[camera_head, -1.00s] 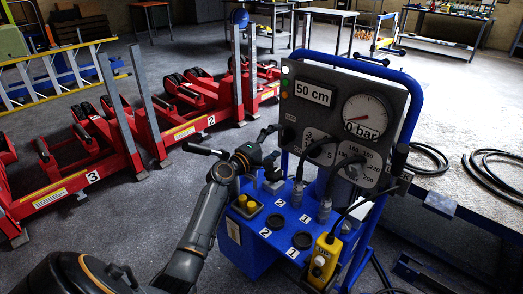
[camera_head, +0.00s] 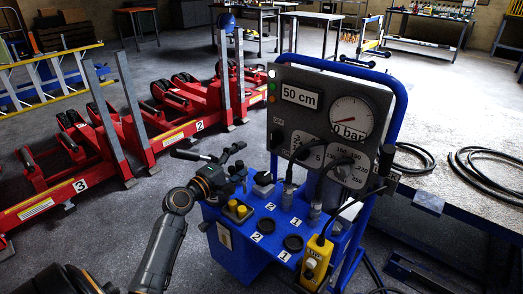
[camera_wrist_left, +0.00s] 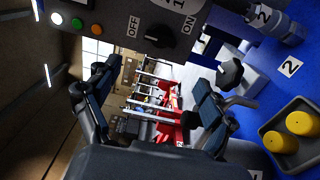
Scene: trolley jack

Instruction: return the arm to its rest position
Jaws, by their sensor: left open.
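My left arm comes in from the bottom left in the head view. My left gripper (camera_head: 238,165) is open and empty, just left of the blue control cart (camera_head: 231,250) and its upright grey panel. In the left wrist view the two fingers are spread apart (camera_wrist_left: 152,98) with nothing between them. The panel's OFF/ON switch (camera_wrist_left: 159,36) shows above the fingers there, apart from them. My right gripper is in neither view.
The panel (camera_head: 330,105) carries a "50 cm" display and a round gauge (camera_head: 352,117). A yellow pendant (camera_head: 316,263) hangs on the cart's front. Red jacks (camera_head: 85,180) stand left. Black hoses (camera_head: 490,170) lie right. Grey floor (camera_head: 110,245) is open at lower left.

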